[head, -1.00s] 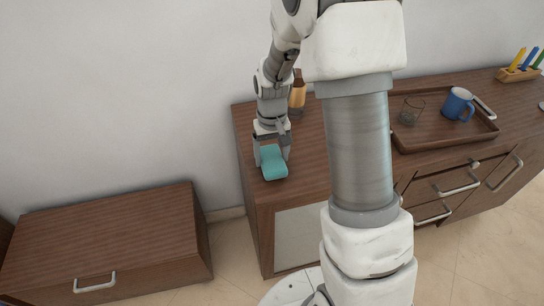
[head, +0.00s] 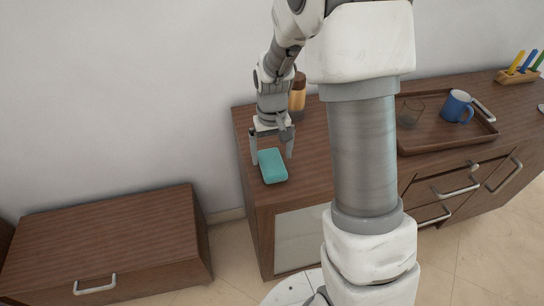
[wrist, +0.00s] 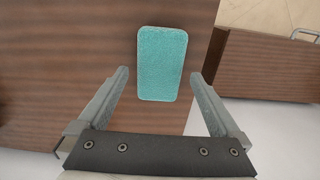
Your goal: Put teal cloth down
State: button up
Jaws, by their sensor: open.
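The teal cloth (head: 272,166) is a folded, rounded block lying on the brown wooden cabinet top, near its left front corner. It also shows in the wrist view (wrist: 161,62), flat on the wood and just beyond the fingertips. My gripper (head: 272,156) is open above and behind the cloth, its fingers spread to either side. In the wrist view my two fingers (wrist: 160,80) stand apart with a clear gap, and neither touches the cloth.
An amber bottle (head: 298,95) stands behind my gripper. A brown tray (head: 440,143) at the right holds a blue mug (head: 457,106) and a glass (head: 410,112). A lower wooden cabinet (head: 110,235) stands at the left. Bare top surrounds the cloth.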

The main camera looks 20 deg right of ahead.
aim_at(272, 163)
jog(key=s+r+t+p, duration=0.1)
jog(key=s+r, duration=0.4)
jog(key=r, duration=0.5)
jog(key=s+r+t+p, duration=0.15)
jog(key=s+r, duration=0.25)
jog(key=r, duration=0.7)
jog(key=s+r+t+b, duration=0.1)
jog(key=s+r+t, duration=0.1)
jog(key=s, duration=0.9)
jog(key=shift+s+r+t, duration=0.2)
jog(key=shift+r+t, duration=0.2)
jog(key=shift+t, duration=0.15)
jog(key=shift+r, duration=0.1)
notch_tip(272, 163, up, 6)
jog(key=p, duration=0.6)
